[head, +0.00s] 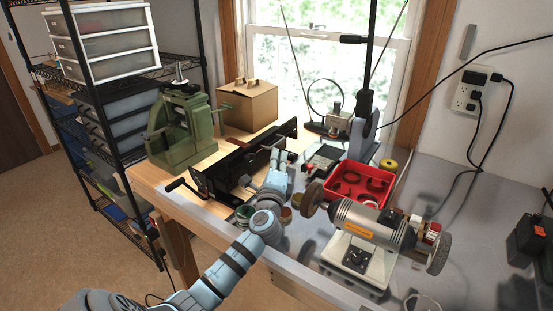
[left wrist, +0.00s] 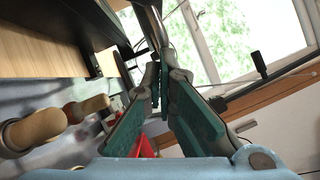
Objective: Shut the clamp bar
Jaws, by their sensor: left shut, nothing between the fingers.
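A long black bench machine (head: 240,158) with a crank handle on its left end stands on the wooden part of the bench; I take it to carry the clamp bar, but cannot clearly pick the bar out. My left gripper (head: 282,162) is just right of the machine's right half, shut and empty. In the left wrist view the teal-padded fingers (left wrist: 160,88) come together at their tips. A grey metal rod (left wrist: 150,25) runs down close to the tips; whether it touches them I cannot tell. The machine's dark edge (left wrist: 98,35) shows at upper left there.
A bench grinder (head: 365,228) stands right of my left arm, with a red tray (head: 338,187) behind it. A green press (head: 180,130) and a cardboard box (head: 247,105) stand left and behind. Wooden knobs (left wrist: 38,130) show at left in the wrist view.

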